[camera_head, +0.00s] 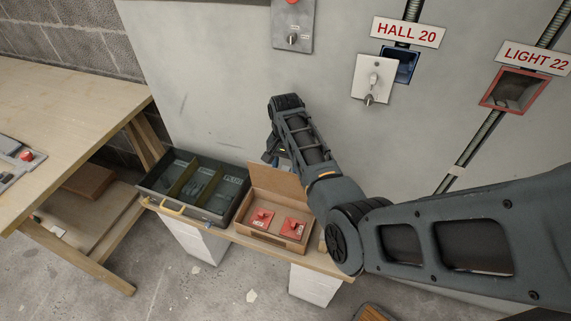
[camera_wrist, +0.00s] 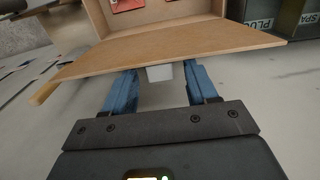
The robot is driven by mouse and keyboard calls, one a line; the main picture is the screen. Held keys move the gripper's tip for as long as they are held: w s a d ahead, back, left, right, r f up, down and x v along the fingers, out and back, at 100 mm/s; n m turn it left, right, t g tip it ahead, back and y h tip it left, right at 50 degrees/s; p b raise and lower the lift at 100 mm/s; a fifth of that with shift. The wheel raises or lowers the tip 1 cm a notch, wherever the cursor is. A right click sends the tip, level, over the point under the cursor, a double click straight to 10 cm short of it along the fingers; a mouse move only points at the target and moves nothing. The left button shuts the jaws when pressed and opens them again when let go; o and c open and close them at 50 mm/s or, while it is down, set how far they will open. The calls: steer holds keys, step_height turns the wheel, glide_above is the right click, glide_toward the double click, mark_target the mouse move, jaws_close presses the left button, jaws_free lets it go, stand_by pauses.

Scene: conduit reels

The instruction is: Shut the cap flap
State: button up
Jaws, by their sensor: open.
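The cap flap is most likely the brown wooden lid (camera_head: 277,183) of a small wooden box (camera_head: 262,240) on the low bench. The lid stands raised at the box's back edge, so the box is open. Two red items (camera_head: 262,219) with pale labels lie inside. My gripper (camera_head: 272,157) is just behind the raised lid, partly hidden by my arm. In the wrist view the lid (camera_wrist: 165,48) spans the picture just ahead of my open blue fingers (camera_wrist: 160,88). The fingertips pass out of sight at its edge; I cannot tell whether they touch it.
A dark compartment tray (camera_head: 152,186) with a yellow handle stands left of the box; it also shows in the wrist view (camera_wrist: 265,22). A wooden workbench (camera_head: 70,125) is at far left. The grey wall panel behind carries a switch plate (camera_head: 372,80) and an open red-framed wall box (camera_head: 513,90).

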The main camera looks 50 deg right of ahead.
jaws_close()
stand_by(0.4)
